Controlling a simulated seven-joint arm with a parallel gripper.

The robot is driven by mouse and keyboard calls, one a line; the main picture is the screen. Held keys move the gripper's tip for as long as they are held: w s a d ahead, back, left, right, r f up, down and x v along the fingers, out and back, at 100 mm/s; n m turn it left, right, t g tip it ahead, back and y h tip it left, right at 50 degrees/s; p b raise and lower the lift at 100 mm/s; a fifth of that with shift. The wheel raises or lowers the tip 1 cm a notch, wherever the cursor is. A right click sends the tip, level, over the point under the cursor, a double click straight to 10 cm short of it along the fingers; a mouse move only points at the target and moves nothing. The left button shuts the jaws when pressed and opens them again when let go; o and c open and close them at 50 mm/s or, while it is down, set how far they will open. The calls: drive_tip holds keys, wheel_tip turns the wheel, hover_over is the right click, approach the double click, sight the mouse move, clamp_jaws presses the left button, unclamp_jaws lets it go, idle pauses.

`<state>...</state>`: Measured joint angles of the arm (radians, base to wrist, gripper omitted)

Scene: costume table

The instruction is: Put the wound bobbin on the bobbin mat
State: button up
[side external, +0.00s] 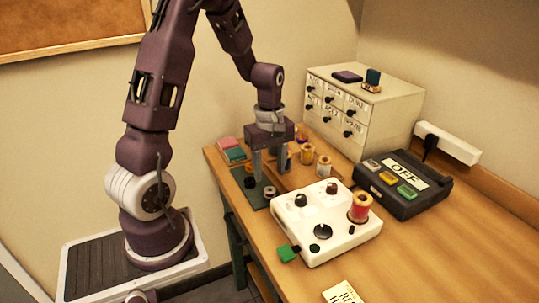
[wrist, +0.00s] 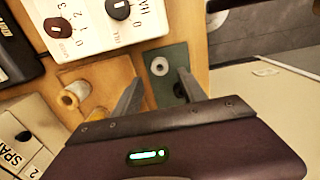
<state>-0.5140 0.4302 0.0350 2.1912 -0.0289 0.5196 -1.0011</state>
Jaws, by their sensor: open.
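A spool wound with red thread (side external: 360,208), which looks like the wound bobbin, stands upright on the right end of the white winder box (side external: 318,242). It is not visible in the wrist view. The dark green bobbin mat (side external: 249,187) lies at the table's left edge, with a small grey bobbin (side external: 269,192) and a dark one (side external: 250,182) on it. The mat (wrist: 172,57) and grey bobbin (wrist: 160,66) also show in the wrist view. My gripper (side external: 271,176) is open and empty, pointing down over the mat's edge, with its fingers (wrist: 160,76) astride the grey bobbin's line of view.
A brown board (side external: 297,178) with several thread spools (side external: 323,166) lies right behind my gripper. Behind stand a labelled drawer cabinet (side external: 365,105) and a dark box marked OFF (side external: 402,185). Pink and green blocks (side external: 231,150) lie at the far left.

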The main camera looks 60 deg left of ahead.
drive_tip(key=s+d+r+m+t, duration=0.35)
drive_tip(key=d+r+m, duration=0.5)
drive_tip(key=r, duration=0.65)
drive_tip(key=s+d+r+m+t, duration=0.2)
drive_tip(key=s+d+m, duration=0.6)
drive_tip(key=s, duration=0.3)
drive_tip(key=shift+r+m, duration=0.4)
drive_tip(key=shift+m, duration=0.35)
